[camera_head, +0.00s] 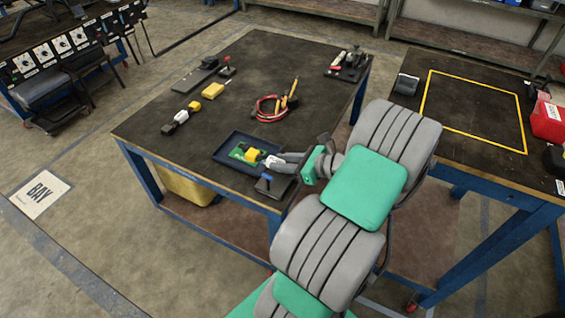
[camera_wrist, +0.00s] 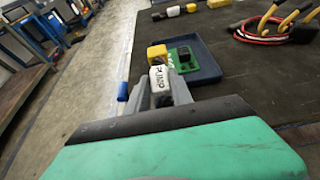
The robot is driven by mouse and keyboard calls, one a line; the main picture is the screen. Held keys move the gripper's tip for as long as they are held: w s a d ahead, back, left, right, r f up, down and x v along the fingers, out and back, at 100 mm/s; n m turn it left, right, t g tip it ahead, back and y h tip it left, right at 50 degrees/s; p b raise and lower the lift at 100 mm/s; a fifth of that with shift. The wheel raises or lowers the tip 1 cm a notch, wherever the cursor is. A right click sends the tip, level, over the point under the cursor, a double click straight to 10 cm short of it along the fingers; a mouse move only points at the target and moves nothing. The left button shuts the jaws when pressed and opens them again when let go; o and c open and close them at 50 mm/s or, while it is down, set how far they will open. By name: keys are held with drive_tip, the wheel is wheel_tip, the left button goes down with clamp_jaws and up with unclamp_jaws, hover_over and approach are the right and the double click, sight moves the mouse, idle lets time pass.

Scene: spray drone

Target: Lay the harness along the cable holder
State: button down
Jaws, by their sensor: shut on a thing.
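My gripper (camera_head: 284,160) reaches over the near edge of the dark work table. Its fingers, also in the wrist view (camera_wrist: 161,92), are shut on a white block marked PUMP (camera_wrist: 160,76). A coiled red cable with yellow and black parts (camera_head: 270,108) lies farther back on the table. I cannot tell for sure which piece is the harness or the cable holder.
Black, white and yellow parts (camera_head: 181,119) lie at left. A second table (camera_head: 475,115) with a yellow outline and red case (camera_head: 548,120) is at right. The table's middle is mostly clear.

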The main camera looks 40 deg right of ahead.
drive_tip(key=shift+f, duration=0.55)
drive_tip(key=c, duration=1.1)
unclamp_jaws()
drive_tip(key=shift+r, duration=0.15)
drive_tip(key=v, duration=0.2)
drive_tip(key=p+v, duration=0.1)
drive_tip(key=v, duration=0.5)
drive_tip(key=shift+w+a+r, duration=0.1)
drive_tip(key=shift+w+r, duration=0.1)
drive_tip(key=shift+r, duration=0.15)
